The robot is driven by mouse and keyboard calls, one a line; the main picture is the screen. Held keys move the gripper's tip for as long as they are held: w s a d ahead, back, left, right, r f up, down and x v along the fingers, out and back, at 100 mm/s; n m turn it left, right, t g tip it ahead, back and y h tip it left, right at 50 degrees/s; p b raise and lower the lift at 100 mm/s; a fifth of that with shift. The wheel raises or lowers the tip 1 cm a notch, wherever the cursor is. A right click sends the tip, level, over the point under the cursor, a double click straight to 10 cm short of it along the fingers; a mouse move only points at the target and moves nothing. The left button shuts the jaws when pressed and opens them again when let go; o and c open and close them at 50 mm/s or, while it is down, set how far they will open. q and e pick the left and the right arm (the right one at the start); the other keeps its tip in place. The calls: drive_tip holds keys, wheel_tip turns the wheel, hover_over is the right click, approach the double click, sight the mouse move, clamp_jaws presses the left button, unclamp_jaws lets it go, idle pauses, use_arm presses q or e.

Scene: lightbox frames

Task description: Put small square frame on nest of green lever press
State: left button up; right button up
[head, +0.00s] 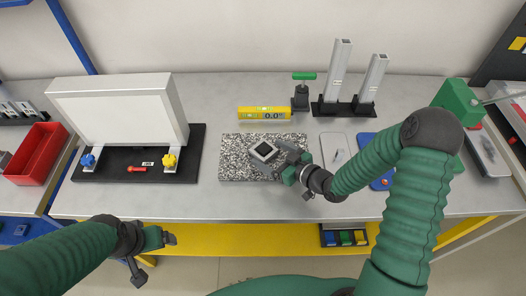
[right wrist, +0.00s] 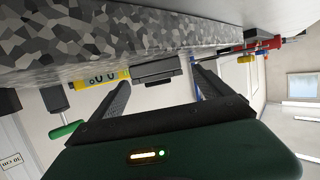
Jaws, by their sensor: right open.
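The small square frame (head: 263,150), dark-rimmed with a pale centre, is on the speckled granite slab (head: 235,142). A dark block between my fingers in the right wrist view (right wrist: 155,72) appears to be this frame. My right gripper (head: 277,160) is open at the frame's right side; contact cannot be told. Its fingers also show in the right wrist view (right wrist: 160,80). The green lever press (head: 457,101) stands at the right with a grey lever, partly hidden behind my right arm; its nest is not visible. My left gripper (head: 170,239) is in front of the table, away from the frame.
A yellow level (head: 264,113), a black stand with a green handle (head: 303,76) and two grey columns (head: 338,70) are behind the slab. A lightbox panel (head: 120,108) stands left. A grey tray (head: 335,147) and blue tray (head: 366,142) lie right of the slab.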

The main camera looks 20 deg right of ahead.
drive_tip(key=shift+x, duration=0.75)
drive_tip(key=shift+s+d, duration=0.1)
drive_tip(key=shift+d, duration=0.15)
drive_tip(key=shift+c, duration=0.2)
drive_tip(key=shift+c, duration=1.2)
drive_tip(key=shift+a, duration=0.1)
drive_tip(key=c, duration=1.5)
drive_tip(key=shift+r, duration=0.1)
